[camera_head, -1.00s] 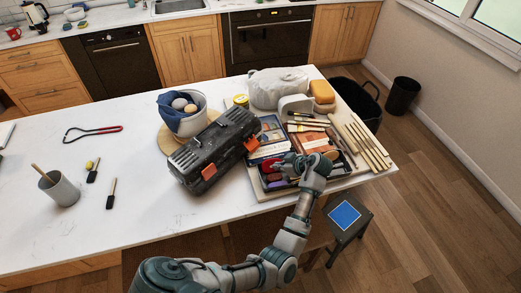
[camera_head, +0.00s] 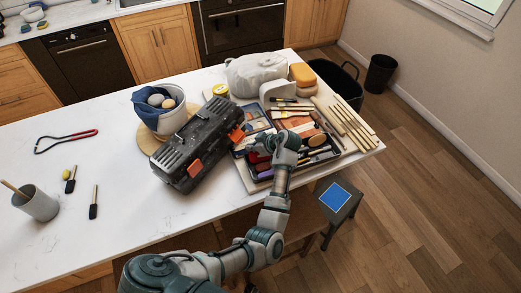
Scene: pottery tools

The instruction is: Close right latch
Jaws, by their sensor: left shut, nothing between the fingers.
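A black toolbox (camera_head: 192,150) sits closed-lidded and angled on the white counter. It has two orange latches on its front side. The left latch (camera_head: 196,169) faces me. The right latch (camera_head: 237,132) sits near the box's right end; its exact angle is hard to tell. My left gripper (camera_head: 258,148) is just right of the right latch, above the tray of tools, with a small gap to the latch. It is shut and holds nothing. Its fingertips are small and partly hidden by my wrist. My right gripper is not in view.
A tool tray (camera_head: 322,155) with brushes and wooden tools lies right of the toolbox. A white bucket (camera_head: 172,119) with a blue cloth stands behind it. A grey cup (camera_head: 38,204) stands at left. The counter in front of the toolbox is clear.

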